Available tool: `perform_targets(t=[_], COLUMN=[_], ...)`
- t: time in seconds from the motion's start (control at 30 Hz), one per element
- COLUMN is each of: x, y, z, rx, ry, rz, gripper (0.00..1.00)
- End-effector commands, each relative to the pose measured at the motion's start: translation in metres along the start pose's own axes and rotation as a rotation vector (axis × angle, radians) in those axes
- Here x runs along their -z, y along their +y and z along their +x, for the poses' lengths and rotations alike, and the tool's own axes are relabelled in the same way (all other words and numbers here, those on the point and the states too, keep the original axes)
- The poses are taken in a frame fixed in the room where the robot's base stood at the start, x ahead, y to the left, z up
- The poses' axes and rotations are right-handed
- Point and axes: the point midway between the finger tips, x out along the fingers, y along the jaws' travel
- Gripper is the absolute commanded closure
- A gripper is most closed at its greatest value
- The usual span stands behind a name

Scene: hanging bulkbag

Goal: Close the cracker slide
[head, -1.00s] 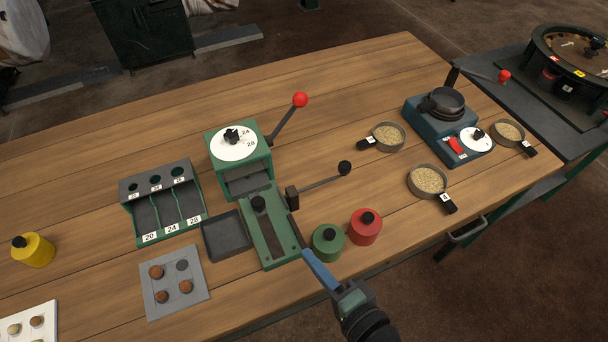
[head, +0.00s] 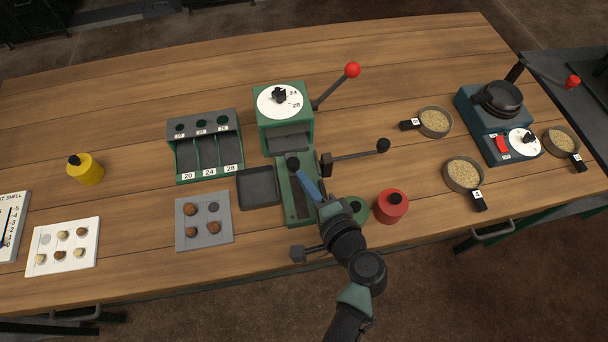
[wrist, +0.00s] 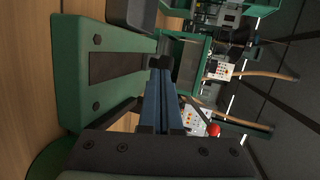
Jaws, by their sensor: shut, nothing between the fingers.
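The green cracker (head: 284,132) stands on the bench with a white dial on top and a red-knobbed lever. Its slide is a green rail (head: 305,212) with a dark centre strip, running from the cracker's opening to the front. A black slide knob (head: 293,162) stands at the rail's back end, near the cracker. My gripper (head: 299,174) has its blue fingers shut and empty, with the tips right at the front of this knob. In the wrist view the shut fingertips (wrist: 156,76) line up with the knob (wrist: 160,62); contact is unclear.
A dark tray (head: 258,187) sits left of the rail. A black-knobbed handle (head: 383,145) reaches out to its right. Bench space behind the cracker is free.

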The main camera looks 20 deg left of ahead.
Motion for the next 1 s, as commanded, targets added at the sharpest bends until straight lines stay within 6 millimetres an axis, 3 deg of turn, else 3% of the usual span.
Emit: perform_targets(t=[0.53, 0.8, 1.0], x=[0.001, 0.01, 0.011], y=[-0.003, -0.013, -0.015], z=[0.011, 0.043, 0.045], rx=[0.001, 0.003, 0.002], ry=[0.0, 0.0, 0.002], rz=[-0.001, -0.002, -0.002], gripper=[1.0, 1.0, 1.0])
